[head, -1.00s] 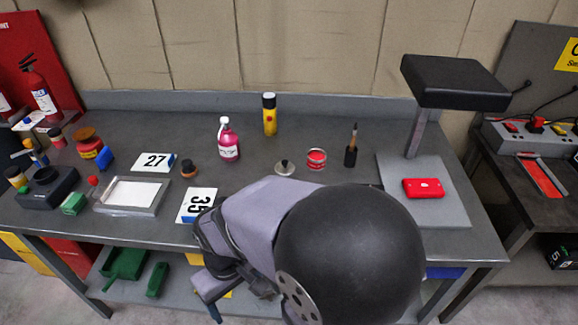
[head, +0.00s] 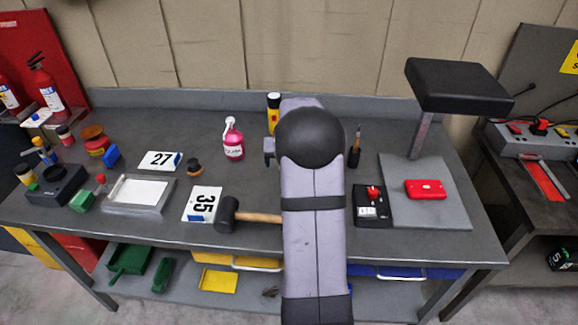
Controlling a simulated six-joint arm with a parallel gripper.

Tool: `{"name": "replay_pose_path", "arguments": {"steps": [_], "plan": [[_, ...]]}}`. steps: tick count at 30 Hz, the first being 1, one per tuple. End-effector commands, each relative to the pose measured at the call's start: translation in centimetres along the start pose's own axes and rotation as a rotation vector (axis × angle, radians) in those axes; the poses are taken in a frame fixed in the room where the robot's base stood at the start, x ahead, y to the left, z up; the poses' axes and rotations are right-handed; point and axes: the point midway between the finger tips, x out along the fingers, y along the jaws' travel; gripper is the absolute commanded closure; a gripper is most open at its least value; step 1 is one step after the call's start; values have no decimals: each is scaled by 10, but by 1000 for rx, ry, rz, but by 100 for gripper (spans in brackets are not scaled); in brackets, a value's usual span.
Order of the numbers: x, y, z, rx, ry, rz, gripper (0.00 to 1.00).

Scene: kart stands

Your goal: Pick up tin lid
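The tin lid is hidden in the head view behind my arm, which stretches up the middle of the table. The open red tin beside it is hidden too. Only a small grey part of my wrist or gripper (head: 268,149) sticks out at the left of the black joint. The fingers are out of sight, so I cannot see whether they are open or hold anything.
The pink bottle (head: 233,141) and yellow can (head: 273,112) stand left of my arm. A mallet (head: 245,215) lies partly behind the arm. At right are a dark brush (head: 355,148), a black box (head: 373,206) and a red case (head: 425,189) on a stand's base.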

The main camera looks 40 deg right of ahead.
Motion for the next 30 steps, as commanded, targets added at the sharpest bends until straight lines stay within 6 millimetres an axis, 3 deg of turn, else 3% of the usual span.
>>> {"name": "replay_pose_path", "arguments": {"steps": [1, 5, 30], "plan": [[3, 11, -5, -10, 15, 14, 27], [5, 20, -11, -27, 32, 28, 27], [43, 20, -14, -27, 28, 26, 27]]}}
